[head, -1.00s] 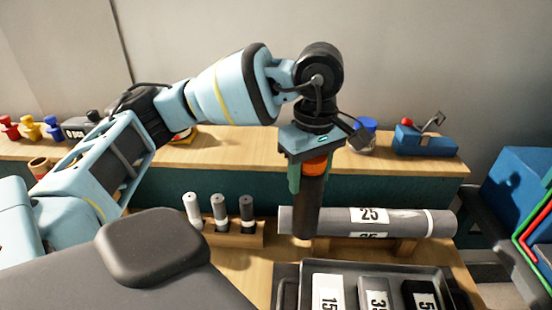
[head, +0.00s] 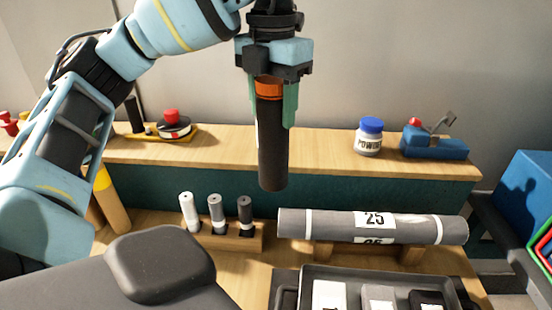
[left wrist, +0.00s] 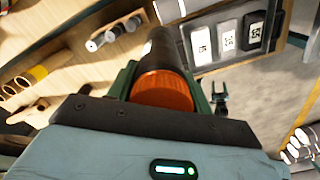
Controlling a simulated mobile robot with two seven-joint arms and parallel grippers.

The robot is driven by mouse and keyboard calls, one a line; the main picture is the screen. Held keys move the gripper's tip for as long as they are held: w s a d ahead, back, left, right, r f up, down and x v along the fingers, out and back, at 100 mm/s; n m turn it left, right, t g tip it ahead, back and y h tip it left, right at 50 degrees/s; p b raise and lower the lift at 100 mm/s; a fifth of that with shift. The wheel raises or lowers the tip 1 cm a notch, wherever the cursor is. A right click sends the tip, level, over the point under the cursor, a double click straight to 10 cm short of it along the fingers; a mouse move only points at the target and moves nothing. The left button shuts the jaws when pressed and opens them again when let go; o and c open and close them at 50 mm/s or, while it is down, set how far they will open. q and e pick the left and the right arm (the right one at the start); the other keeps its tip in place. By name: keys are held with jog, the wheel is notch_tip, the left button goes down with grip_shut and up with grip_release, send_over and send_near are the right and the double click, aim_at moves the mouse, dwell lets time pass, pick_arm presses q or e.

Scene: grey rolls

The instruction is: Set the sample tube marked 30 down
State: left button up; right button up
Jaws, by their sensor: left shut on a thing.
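A dark grey sample tube (head: 271,145) with an orange cap hangs upright from my left gripper (head: 272,100). The green fingers are shut around it just below the cap. The tube's lower end is in the air, above the level of the bench and clear of everything under it. No number on the tube is readable; only a sliver of a white label shows at its left edge. In the left wrist view the orange cap (left wrist: 163,90) sits between the fingers. My right gripper is not in view.
A grey roll (head: 330,224) marked 25 lies on a wooden cradle. A small rack (head: 243,240) holds three small cylinders. A dark tray (head: 385,275) with labelled blocks is in front. A powder jar (head: 369,140) and a blue device (head: 434,146) stand on the back shelf.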

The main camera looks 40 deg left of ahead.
pick_arm(q)
jog(key=shift+s+a+r+n, duration=0.15)
jog(key=shift+r+n, duration=0.1)
jog(key=shift+n, duration=0.25)
jog(key=w+a+f+b, duration=0.1)
jog(key=w+a, duration=0.9)
jog(key=w, duration=0.1)
jog(key=shift+w+a+f, duration=0.15)
jog(key=shift+a+f, duration=0.05)
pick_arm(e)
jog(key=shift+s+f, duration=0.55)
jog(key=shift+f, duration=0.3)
pick_arm(q)
jog(key=f, duration=0.2)
jog(key=f+b, duration=0.1)
jog(key=shift+w+a+f, duration=0.2)
jog(key=shift+a+f, duration=0.05)
jog(key=shift+f, duration=0.05)
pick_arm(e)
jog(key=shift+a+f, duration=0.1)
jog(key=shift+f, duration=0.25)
pick_arm(q)
jog(key=shift+f, duration=0.1)
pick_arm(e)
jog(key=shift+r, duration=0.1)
